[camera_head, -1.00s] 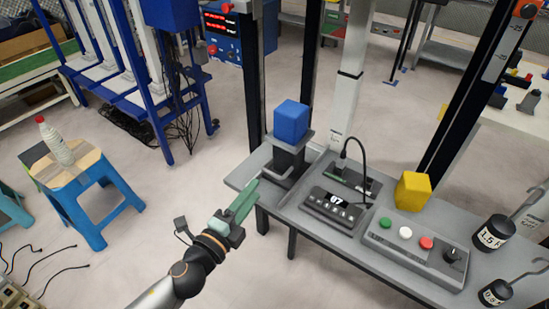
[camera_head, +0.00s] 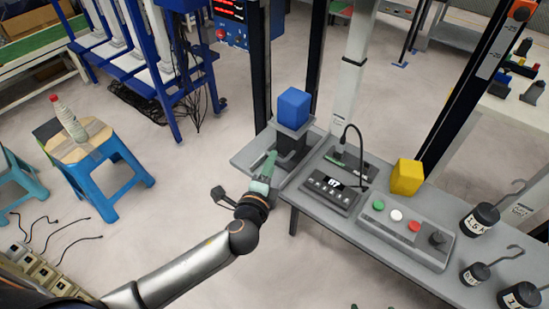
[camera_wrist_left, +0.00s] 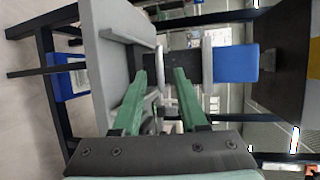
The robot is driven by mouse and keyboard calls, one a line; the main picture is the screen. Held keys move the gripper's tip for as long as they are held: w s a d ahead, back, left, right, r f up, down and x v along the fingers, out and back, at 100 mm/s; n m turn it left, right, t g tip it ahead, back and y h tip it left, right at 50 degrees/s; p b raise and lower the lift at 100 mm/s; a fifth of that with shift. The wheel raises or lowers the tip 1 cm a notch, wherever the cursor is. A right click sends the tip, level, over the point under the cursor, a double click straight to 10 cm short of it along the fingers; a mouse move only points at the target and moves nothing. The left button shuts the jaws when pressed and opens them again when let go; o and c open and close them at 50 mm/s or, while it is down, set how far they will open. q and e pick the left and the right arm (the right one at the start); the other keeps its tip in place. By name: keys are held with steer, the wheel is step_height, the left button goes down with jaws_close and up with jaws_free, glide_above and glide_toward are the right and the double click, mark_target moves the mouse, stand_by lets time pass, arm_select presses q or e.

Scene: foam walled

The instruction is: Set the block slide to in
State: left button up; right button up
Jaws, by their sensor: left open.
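The blue block (camera_head: 293,107) sits on a grey plate on top of the dark block slide (camera_head: 291,141), at the left end of the grey bench. My left gripper (camera_head: 268,163), with green fingers, is at the near left side of the slide, below the block's height. In the left wrist view, the open fingers (camera_wrist_left: 160,72) point toward the dark slide post (camera_wrist_left: 185,62), with the blue block (camera_wrist_left: 237,63) to their right. I cannot tell whether the fingers touch the slide.
Right of the slide are a device with a display (camera_head: 331,188), a black cable (camera_head: 361,150), a yellow block (camera_head: 407,177) and a button box (camera_head: 410,228). Black weights (camera_head: 480,218) stand at the right. A blue stool (camera_head: 92,172) with a bottle is at left.

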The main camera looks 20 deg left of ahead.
mark_target(288, 141)
arm_select(q)
steer(key=shift+b+x, duration=0.5)
steer(key=shift+x, duration=1.55)
jaws_close()
